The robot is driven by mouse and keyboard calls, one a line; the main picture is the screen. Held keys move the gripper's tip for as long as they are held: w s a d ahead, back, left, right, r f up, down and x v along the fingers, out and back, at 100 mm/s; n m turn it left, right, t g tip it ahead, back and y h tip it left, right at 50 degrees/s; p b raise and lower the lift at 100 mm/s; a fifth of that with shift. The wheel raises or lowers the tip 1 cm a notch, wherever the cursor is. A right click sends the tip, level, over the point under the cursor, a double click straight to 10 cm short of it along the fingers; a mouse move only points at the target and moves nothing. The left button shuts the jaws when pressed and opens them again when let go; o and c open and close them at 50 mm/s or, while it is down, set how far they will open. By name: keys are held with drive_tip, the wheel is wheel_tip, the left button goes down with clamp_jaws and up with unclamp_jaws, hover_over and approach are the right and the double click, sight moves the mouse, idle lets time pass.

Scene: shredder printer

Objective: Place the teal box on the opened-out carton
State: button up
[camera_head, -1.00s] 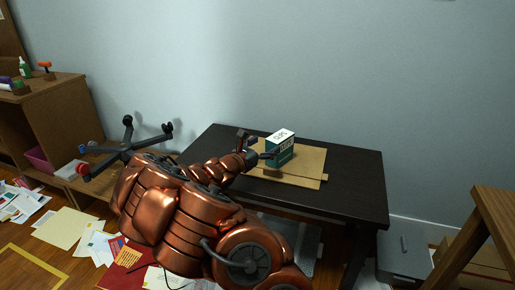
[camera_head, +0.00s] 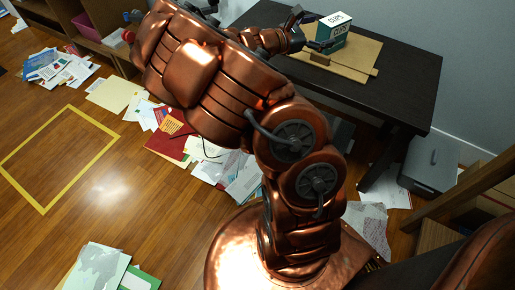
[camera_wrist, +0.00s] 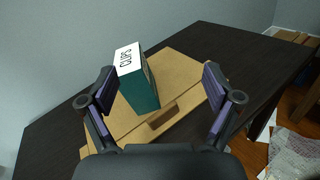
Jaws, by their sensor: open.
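The teal box (camera_head: 334,32) with a white top stands upright on the opened-out carton (camera_head: 357,62), a flat tan sheet on the dark table. In the wrist view the box (camera_wrist: 143,88) stands on the carton (camera_wrist: 184,73), ahead of my gripper and left of the middle between its fingers. My gripper (camera_wrist: 158,98) is open, its two fingers spread wide with nothing held between them. In the head view my gripper (camera_head: 302,30) is just left of the box; any contact there is hard to tell.
The dark table (camera_head: 405,85) has bare room around the carton. Papers (camera_head: 115,93) litter the floor to the left, beside a yellow floor outline (camera_head: 85,127). A grey bin (camera_head: 428,166) stands right of the table. A wooden shelf (camera_head: 112,50) is at the back left.

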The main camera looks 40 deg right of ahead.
drive_tip(key=s+a+m+g+y, duration=0.3)
drive_tip(key=s+a+m+y, duration=0.3)
drive_tip(key=s+a+m, duration=0.45)
drive_tip(key=s+a+f+t+y, duration=0.1)
drive_tip(key=s+a+f+y, duration=0.1)
drive_tip(key=a, duration=0.8)
drive_tip(key=s+a+f+m+y, duration=0.1)
drive_tip(key=s+a+y, duration=0.4)
drive_tip(key=a, duration=0.5)
drive_tip(key=s+a+f+m+t+y, duration=0.1)
drive_tip(key=s+a+f+y, duration=0.2)
drive_tip(key=a, duration=0.7)
drive_tip(key=shift+s+a+t+y, duration=0.3)
drive_tip(key=shift+s+y, duration=0.3)
drive_tip(key=shift+s, duration=0.15)
drive_tip(key=shift+d, duration=0.1)
wheel_tip(320, 180, up, 37)
drive_tip(key=w+t+p, duration=0.1)
drive_tip(key=t+p, duration=0.1)
drive_tip(key=p, duration=3.4)
drive_tip(key=shift+w+d+r, duration=0.15)
drive_tip(key=shift+w+r, duration=0.05)
drive_tip(key=shift+w, duration=0.15)
